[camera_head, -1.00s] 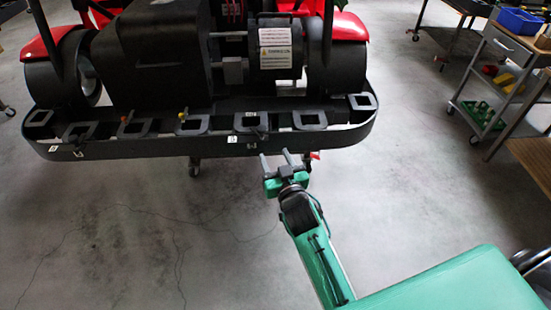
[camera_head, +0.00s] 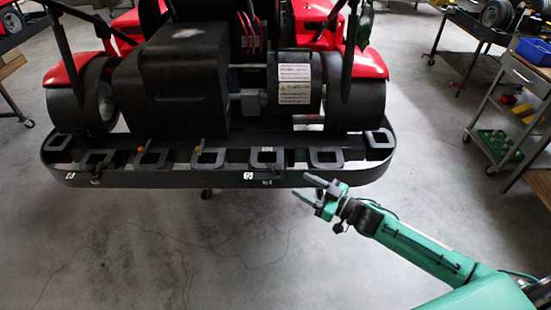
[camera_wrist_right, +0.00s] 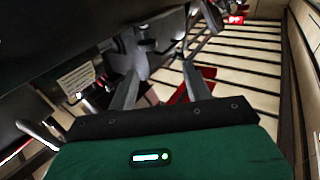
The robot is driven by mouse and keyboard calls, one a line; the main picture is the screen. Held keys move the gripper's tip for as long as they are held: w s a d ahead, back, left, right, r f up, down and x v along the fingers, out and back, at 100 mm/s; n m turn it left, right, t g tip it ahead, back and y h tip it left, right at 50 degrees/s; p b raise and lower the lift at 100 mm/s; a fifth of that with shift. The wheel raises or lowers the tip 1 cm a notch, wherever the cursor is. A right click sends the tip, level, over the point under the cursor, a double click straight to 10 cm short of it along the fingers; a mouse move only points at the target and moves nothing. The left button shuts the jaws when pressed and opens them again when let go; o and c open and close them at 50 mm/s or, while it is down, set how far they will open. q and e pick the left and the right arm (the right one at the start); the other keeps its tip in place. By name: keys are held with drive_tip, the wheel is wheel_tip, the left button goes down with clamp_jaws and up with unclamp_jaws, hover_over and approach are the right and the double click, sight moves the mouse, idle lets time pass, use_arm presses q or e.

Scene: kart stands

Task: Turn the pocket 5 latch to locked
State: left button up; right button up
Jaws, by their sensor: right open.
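The kart's black rear bumper (camera_head: 215,179) carries a row of square-rimmed pockets (camera_head: 267,158). Small white labels (camera_head: 249,176) sit on its front face, too small to read. I cannot tell which pocket is number 5 or which way its latch is turned. My right gripper (camera_head: 303,187) is open and empty, just in front of the bumper's lower edge, right of a label, with its fingers pointing left toward the bumper. Its two spread fingers also show in the right wrist view (camera_wrist_right: 159,78), with nothing between them. My left gripper is not in view.
A black box housing (camera_head: 180,75) and the rear wheels (camera_head: 355,100) rise behind the pockets. A small orange piece (camera_head: 141,149) and a yellow one (camera_head: 198,149) show at two pockets. A cart (camera_head: 515,105) stands at the right. Floor in front is clear.

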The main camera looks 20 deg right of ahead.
sight(278, 166)
drive_tip(key=shift+g+y, duration=0.3)
drive_tip(key=shift+g, duration=0.3)
drive_tip(key=w+a+p, duration=0.1)
drive_tip(key=w+a, duration=0.1)
drive_tip(key=w, duration=0.1)
drive_tip(key=w+a+p, duration=0.1)
drive_tip(key=w, duration=0.2)
drive_tip(key=w+a+p, duration=0.1)
drive_tip(key=w+a, duration=0.1)
drive_tip(key=w, duration=0.2)
drive_tip(key=shift+a+r+p, duration=0.1)
drive_tip(key=shift+a+p, duration=0.2)
drive_tip(key=shift+p, duration=0.05)
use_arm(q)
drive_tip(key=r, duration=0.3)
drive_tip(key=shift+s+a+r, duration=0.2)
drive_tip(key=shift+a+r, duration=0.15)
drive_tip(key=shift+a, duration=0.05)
use_arm(e)
drive_tip(key=c, duration=0.9)
